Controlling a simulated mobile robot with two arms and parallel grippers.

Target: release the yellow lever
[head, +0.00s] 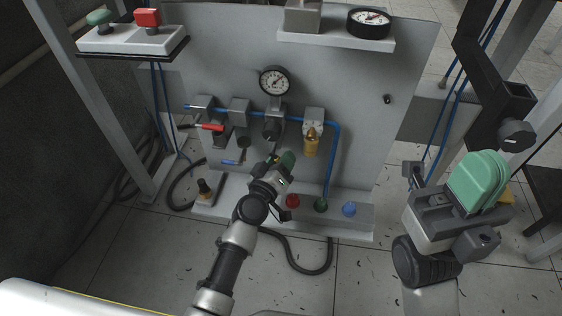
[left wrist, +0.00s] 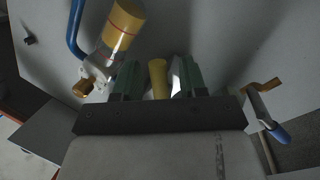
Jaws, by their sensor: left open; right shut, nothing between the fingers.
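My left gripper (head: 284,160) reaches in front of the panel, low and near its middle. In the left wrist view its two green fingers (left wrist: 158,76) are apart. The yellow lever (left wrist: 159,84) shows as a rounded yellow handle in the gap between them, with space visible on its right side. Whether either finger touches it I cannot tell. In the head view the lever is hidden behind my left gripper. My right gripper (head: 480,178) is shut and empty, at the right, away from the panel.
A yellow cylinder (head: 311,142) hangs on the panel (head: 360,90) to the right of my left gripper. A red-handled valve (head: 211,127) and blue handle (head: 229,162) are to the left. Red (head: 292,201), green (head: 321,205) and blue (head: 349,209) knobs stand on the ledge below.

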